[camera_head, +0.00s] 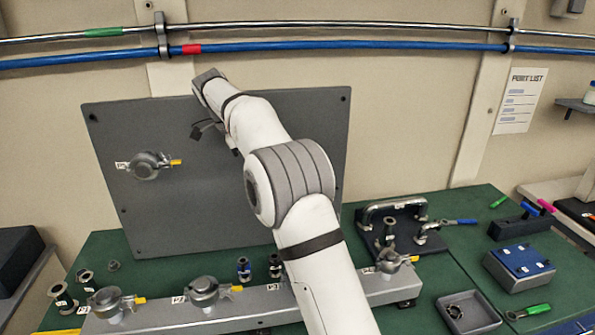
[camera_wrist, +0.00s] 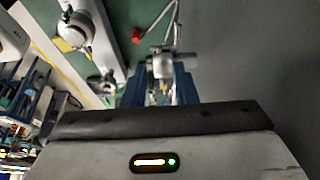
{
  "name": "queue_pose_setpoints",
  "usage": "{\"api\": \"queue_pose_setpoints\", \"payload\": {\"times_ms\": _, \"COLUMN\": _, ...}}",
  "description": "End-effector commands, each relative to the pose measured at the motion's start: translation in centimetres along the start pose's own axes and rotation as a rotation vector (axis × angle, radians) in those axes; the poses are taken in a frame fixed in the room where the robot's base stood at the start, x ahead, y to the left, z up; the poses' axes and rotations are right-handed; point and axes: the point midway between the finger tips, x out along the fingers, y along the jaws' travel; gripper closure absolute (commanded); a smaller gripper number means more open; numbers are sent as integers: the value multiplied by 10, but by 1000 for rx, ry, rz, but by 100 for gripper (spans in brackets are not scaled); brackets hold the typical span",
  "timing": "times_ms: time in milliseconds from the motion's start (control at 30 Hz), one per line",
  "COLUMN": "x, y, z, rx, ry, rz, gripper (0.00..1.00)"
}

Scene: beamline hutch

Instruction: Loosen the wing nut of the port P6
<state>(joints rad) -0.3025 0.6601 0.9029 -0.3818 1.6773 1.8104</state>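In the wrist view my gripper (camera_wrist: 160,92) has its two blue fingers apart, with a grey metal clamp (camera_wrist: 162,62) ahead of and partly between them; I cannot tell whether they touch it. No label can be read on that clamp, so I cannot confirm it is P6. In the head view my arm hides the gripper and the panel's middle. A round clamped port (camera_head: 146,165) with a yellow wing nut (camera_head: 176,162) is on the left of the upright grey panel (camera_head: 215,205); its label is too small to read.
More clamped ports stand on the grey bench rail: two at left (camera_head: 110,300) (camera_head: 203,290) and one right of my arm (camera_head: 390,260). A grey tray (camera_head: 468,312), a blue-topped box (camera_head: 520,262) and a green-handled tool (camera_head: 528,311) lie at right. Pipes (camera_head: 330,46) cross the wall above.

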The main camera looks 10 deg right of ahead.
Motion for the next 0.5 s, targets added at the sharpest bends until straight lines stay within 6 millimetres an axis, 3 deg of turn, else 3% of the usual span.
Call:
{"api": "queue_pose_setpoints", "payload": {"times_ms": 400, "x": 34, "y": 1, "z": -87, "rx": 2, "ry": -1, "rz": 2, "gripper": 75}}
{"api": "queue_pose_setpoints", "payload": {"times_ms": 500, "x": 53, "y": 1, "z": -88, "rx": -3, "ry": -1, "rz": 4, "gripper": 75}}
